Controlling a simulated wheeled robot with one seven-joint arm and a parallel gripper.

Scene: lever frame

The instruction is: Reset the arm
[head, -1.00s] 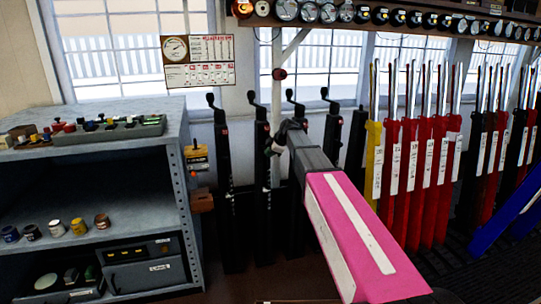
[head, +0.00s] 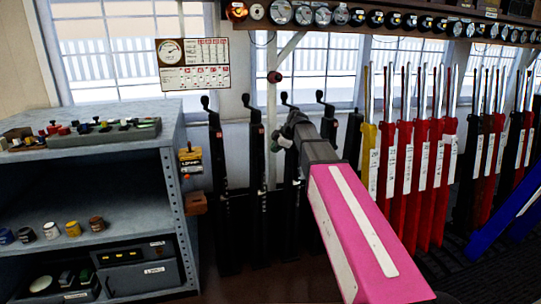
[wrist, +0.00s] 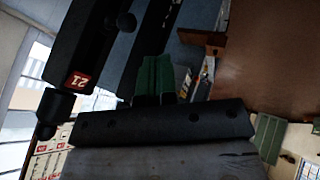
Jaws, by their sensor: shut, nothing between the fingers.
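My arm (head: 352,222), with a pink and white link, reaches out from the lower right of the head view. My gripper (head: 284,136) is at its far end, in front of the row of black crank posts, small and partly hidden by the wrist. In the wrist view my gripper (wrist: 157,78) shows dark green fingers close together, with nothing between them. A black post with a red "21" label (wrist: 80,81) is just left of the fingers in that view. I cannot tell whether the fingers touch it.
Black crank posts (head: 221,190) stand along the window wall. A yellow lever (head: 368,160) and several red levers (head: 421,185) are to the right. A grey shelf (head: 95,190) with small pots stands at the left. Blue levers (head: 508,215) lean at the right edge.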

